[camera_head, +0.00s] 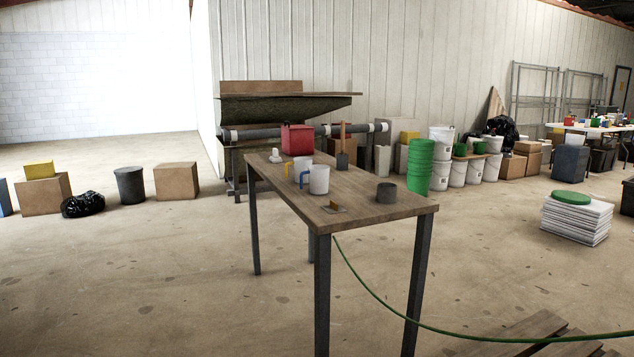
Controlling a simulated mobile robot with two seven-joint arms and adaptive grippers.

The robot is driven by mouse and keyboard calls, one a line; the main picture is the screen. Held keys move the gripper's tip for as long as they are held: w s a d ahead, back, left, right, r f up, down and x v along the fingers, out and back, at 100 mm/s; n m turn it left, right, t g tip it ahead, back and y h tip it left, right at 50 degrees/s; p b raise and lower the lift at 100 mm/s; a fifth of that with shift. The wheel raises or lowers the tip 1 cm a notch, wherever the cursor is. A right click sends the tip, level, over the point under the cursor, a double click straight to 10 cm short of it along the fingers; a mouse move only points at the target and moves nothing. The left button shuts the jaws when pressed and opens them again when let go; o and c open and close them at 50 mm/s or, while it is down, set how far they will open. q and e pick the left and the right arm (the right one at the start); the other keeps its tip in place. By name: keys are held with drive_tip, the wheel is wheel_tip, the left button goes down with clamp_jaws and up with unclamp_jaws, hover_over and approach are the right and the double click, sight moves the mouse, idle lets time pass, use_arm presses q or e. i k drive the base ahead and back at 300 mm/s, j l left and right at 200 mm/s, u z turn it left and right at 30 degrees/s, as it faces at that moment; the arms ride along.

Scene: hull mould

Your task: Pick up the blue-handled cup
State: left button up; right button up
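The blue-handled cup (319,180) is white and stands upright on a wooden-topped table (365,208) in the middle of the view. Its blue handle points left. A second white cup (301,165), with a yellow handle on its left, stands just behind it. Neither of my grippers is in view, and nothing is seen holding the blue-handled cup.
A green hose (400,310) and wooden planks (520,335) lie front right. The left floor is mostly clear.

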sight(318, 174)
drive_tip(key=i+j, duration=1.85)
drive_tip(key=j, duration=0.15)
drive_tip(key=i+j+z, duration=0.2)
drive_tip(key=i+j, duration=0.15)
drive_tip(key=i+j+z, duration=0.25)
drive_tip(key=j, duration=0.35)
